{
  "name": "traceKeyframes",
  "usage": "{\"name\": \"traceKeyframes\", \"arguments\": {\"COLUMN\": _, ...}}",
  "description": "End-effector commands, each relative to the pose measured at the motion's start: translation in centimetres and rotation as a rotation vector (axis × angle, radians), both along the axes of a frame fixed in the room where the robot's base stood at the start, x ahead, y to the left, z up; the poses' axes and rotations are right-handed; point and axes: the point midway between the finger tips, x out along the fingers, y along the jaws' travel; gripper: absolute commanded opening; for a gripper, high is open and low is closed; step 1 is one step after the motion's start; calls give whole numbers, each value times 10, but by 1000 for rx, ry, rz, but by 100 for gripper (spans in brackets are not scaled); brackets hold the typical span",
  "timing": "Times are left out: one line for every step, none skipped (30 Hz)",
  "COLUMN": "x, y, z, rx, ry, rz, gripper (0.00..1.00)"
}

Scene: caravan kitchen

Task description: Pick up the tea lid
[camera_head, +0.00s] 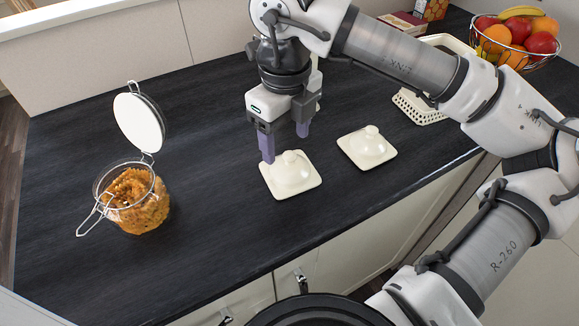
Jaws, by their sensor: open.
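Two cream square lids with domed knobs lie on the dark countertop. The left lid (291,176) is close to my gripper; the right lid (367,148) lies a little farther right. Which of the two is the tea lid I cannot tell. My gripper (285,146) points down with its purple fingers apart and nothing visible between them. Its left finger appears at the back-left edge of the left lid, and its right finger behind that lid. Whether a finger touches the lid I cannot tell.
An open glass jar (139,199) of orange-brown food stands at left, its hinged lid raised. A cream perforated basket (420,106) is at back right, partly behind my arm. A wire fruit bowl (514,42) stands beyond it. The dark countertop (215,238) is clear at front.

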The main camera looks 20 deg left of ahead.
Motion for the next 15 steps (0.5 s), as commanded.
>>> {"name": "traceKeyframes", "arguments": {"x": 0, "y": -1, "z": -3, "rx": 1, "ry": 3, "rz": 0, "gripper": 65}}
{"name": "traceKeyframes", "arguments": {"x": 1, "y": -1, "z": -5, "rx": 1, "ry": 3, "rz": 0, "gripper": 65}}
{"name": "traceKeyframes", "arguments": {"x": 2, "y": -2, "z": -9, "rx": 1, "ry": 4, "rz": 0, "gripper": 65}}
{"name": "traceKeyframes", "arguments": {"x": 2, "y": -2, "z": -13, "rx": 1, "ry": 5, "rz": 1, "gripper": 65}}
{"name": "traceKeyframes", "arguments": {"x": 3, "y": -3, "z": -18, "rx": 2, "ry": 4, "rz": 1, "gripper": 65}}
{"name": "traceKeyframes", "arguments": {"x": 4, "y": -4, "z": -23, "rx": 3, "ry": 5, "rz": 1, "gripper": 65}}
{"name": "traceKeyframes", "arguments": {"x": 5, "y": -4, "z": -28, "rx": 4, "ry": 5, "rz": 0, "gripper": 65}}
{"name": "traceKeyframes", "arguments": {"x": 5, "y": -5, "z": -33, "rx": 2, "ry": 4, "rz": 1, "gripper": 65}}
{"name": "traceKeyframes", "arguments": {"x": 5, "y": -5, "z": -39, "rx": 2, "ry": 4, "rz": 1, "gripper": 65}}
{"name": "traceKeyframes", "arguments": {"x": 4, "y": -4, "z": -42, "rx": 2, "ry": 4, "rz": 1, "gripper": 65}}
{"name": "traceKeyframes", "arguments": {"x": 5, "y": -4, "z": -45, "rx": 1, "ry": 3, "rz": 0, "gripper": 65}}
{"name": "traceKeyframes", "arguments": {"x": 5, "y": -4, "z": -48, "rx": 1, "ry": 2, "rz": 0, "gripper": 65}}
{"name": "traceKeyframes", "arguments": {"x": 5, "y": -4, "z": -50, "rx": 1, "ry": 3, "rz": 0, "gripper": 65}}
{"name": "traceKeyframes", "arguments": {"x": 5, "y": -4, "z": -51, "rx": 2, "ry": 1, "rz": 0, "gripper": 65}}
{"name": "traceKeyframes", "arguments": {"x": 5, "y": -4, "z": -51, "rx": 2, "ry": 1, "rz": 0, "gripper": 65}}
